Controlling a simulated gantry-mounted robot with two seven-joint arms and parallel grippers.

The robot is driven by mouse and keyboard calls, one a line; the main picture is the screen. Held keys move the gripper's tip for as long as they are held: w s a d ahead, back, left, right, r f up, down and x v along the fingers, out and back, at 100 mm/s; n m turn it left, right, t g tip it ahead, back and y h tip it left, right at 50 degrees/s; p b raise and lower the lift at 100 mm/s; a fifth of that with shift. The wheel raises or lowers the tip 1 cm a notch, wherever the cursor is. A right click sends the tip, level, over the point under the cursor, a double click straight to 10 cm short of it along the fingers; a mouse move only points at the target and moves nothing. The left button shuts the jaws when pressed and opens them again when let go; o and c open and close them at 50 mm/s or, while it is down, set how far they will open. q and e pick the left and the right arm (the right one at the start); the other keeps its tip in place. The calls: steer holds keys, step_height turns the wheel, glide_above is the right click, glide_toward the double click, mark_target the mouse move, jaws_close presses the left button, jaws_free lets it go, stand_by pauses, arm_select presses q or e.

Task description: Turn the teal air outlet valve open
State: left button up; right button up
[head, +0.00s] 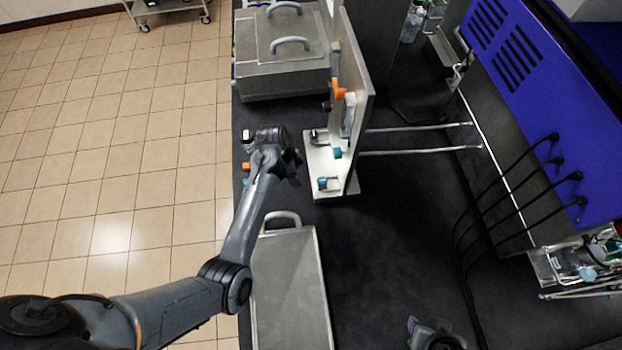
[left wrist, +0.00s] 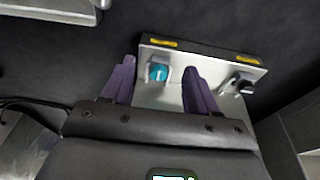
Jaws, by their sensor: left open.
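A teal valve knob (head: 323,183) sits on the near end of the pale base of an upright panel (head: 352,150). What seems to be the same teal knob (left wrist: 157,73) shows in the left wrist view, beyond and between the two purple fingers. My left gripper (head: 294,169) is open and empty, just left of the panel base and apart from the knob. Its fingers also show in the left wrist view (left wrist: 160,68). Another teal part (head: 337,153) is on the panel. The labels are too small to read. My right gripper (head: 425,328) is partly cut off at the bottom edge.
A black knob (left wrist: 243,85) sits on the same base, right of the teal one. An orange handle (head: 338,90) is higher on the panel. Metal boxes with handles stand behind (head: 283,73) and in front (head: 290,285). Metal rods (head: 420,151) run right.

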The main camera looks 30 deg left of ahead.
mark_target(321, 180)
arm_select(q)
steer(key=w+d+r+m+h+b, duration=0.2)
steer(key=w+d+m, duration=0.1)
steer(key=w+m, duration=0.15)
steer(key=x, duration=1)
steer(key=shift+a+f, duration=0.2)
steer(key=shift+f, duration=0.15)
